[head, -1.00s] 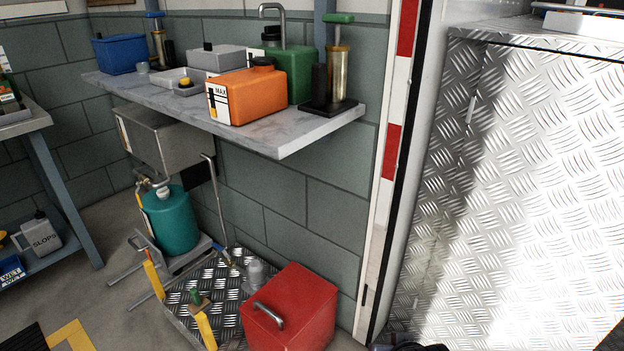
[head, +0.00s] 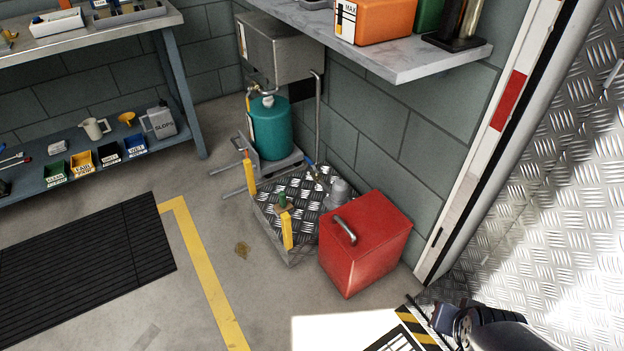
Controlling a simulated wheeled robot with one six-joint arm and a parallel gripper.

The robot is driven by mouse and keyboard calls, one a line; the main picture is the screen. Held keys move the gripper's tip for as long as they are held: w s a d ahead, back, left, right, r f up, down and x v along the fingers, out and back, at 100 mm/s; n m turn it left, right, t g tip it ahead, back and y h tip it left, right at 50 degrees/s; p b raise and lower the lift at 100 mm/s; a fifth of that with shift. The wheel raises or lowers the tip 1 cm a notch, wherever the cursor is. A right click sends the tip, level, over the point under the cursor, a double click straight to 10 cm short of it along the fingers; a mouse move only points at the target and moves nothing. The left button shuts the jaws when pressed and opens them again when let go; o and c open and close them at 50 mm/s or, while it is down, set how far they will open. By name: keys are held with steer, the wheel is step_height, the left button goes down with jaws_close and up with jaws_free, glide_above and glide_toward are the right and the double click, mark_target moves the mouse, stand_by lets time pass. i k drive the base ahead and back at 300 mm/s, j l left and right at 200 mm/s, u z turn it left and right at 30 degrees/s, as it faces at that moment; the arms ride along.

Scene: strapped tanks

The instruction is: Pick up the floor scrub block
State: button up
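The dark end of my arm with my gripper (head: 443,318) shows at the lower right, well apart from both. Its fingers are not clear, and I see nothing held.
A red box (head: 366,244) with a metal handle stands right of the platform. A workbench (head: 185,90) is at left. Floor between the black mat (head: 85,255) and platform is open.

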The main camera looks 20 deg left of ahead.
mark_target(283, 205)
steer(key=u, duration=1.6)
